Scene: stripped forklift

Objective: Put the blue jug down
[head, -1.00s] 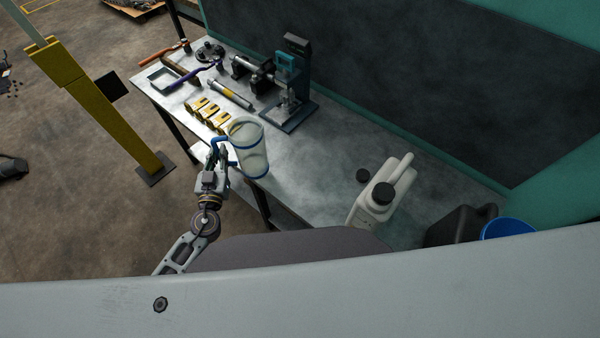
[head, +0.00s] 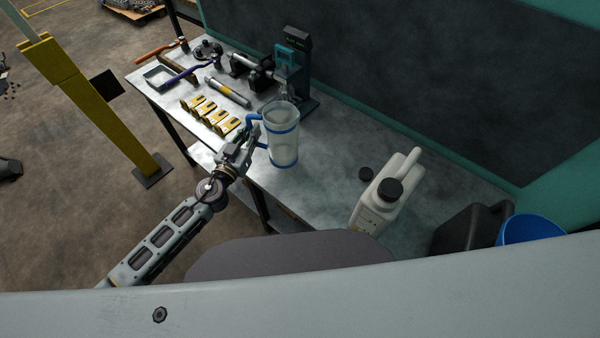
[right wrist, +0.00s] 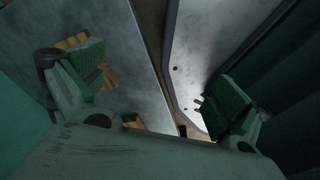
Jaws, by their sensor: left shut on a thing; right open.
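The blue jug (head: 284,146) is a clear, upright jug with blue bands and a blue handle, over the front edge area of the grey workbench (head: 330,165). My left gripper (head: 252,142) is shut on its handle, from the jug's left side. The jug's base is over the bench top; I cannot tell whether it touches it. My right gripper (right wrist: 158,88) shows in the right wrist view, its two green-padded fingers wide apart with nothing between them.
Several yellow pieces (head: 212,116) stand close to the jug's left. A press-like device (head: 293,65) is behind it. Bench between jug and canister is clear.

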